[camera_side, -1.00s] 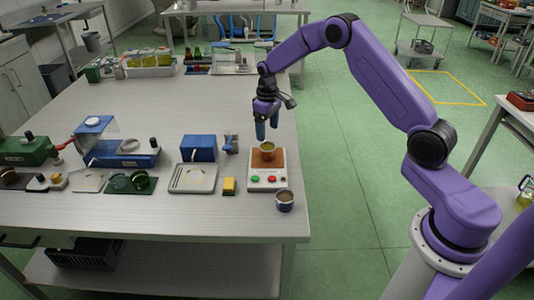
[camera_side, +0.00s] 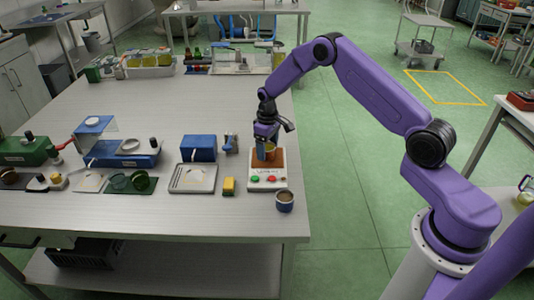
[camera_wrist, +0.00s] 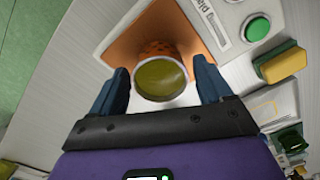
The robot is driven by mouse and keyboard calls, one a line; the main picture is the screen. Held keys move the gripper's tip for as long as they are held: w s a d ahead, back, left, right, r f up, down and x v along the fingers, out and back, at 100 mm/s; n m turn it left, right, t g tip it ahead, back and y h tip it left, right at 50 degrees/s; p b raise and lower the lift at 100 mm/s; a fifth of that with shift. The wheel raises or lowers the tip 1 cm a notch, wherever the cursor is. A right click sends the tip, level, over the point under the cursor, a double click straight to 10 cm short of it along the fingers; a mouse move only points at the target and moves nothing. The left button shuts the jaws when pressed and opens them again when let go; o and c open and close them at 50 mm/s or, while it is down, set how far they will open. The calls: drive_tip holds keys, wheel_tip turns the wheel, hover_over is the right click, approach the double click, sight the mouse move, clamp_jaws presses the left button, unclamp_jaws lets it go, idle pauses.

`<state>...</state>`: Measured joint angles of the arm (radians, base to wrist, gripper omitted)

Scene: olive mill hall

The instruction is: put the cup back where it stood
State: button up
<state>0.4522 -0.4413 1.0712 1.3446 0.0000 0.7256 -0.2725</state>
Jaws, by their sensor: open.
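The cup (camera_wrist: 160,72), orange-patterned with a yellow-green content, stands on the brown pad (camera_wrist: 122,42) of a white device with buttons. In the side view the cup (camera_side: 268,149) is partly hidden by my gripper (camera_side: 266,142). In the wrist view my gripper (camera_wrist: 160,88) is open, with one blue finger on each side of the cup and small gaps showing. A second, grey cup with dark content (camera_side: 284,201) stands on the table in front of the device.
The white device (camera_side: 267,182) has red and green buttons at its front. The table's right edge is close by.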

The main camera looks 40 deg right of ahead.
drive_tip(key=c, duration=0.8)
drive_tip(key=shift+r, duration=0.1)
drive_tip(key=shift+r, duration=3.25)
drive_tip(key=s+a+f+n, duration=0.25)
drive_tip(key=s+a, duration=0.25)
drive_tip(key=a, duration=0.4)
drive_tip(key=s+a+f+n, duration=0.2)
drive_tip(key=s+a+n, duration=0.3)
drive_tip(key=a, duration=0.4)
drive_tip(key=shift+m, duration=0.75)
drive_tip(key=shift+s+d+f, duration=0.1)
drive_tip(key=shift+s+f, duration=0.15)
drive_tip(key=shift+f, duration=0.8)
drive_tip(key=shift+s+d+f, duration=0.1)
drive_tip(key=shift+s+f, duration=0.1)
drive_tip(key=shift+f, duration=0.85)
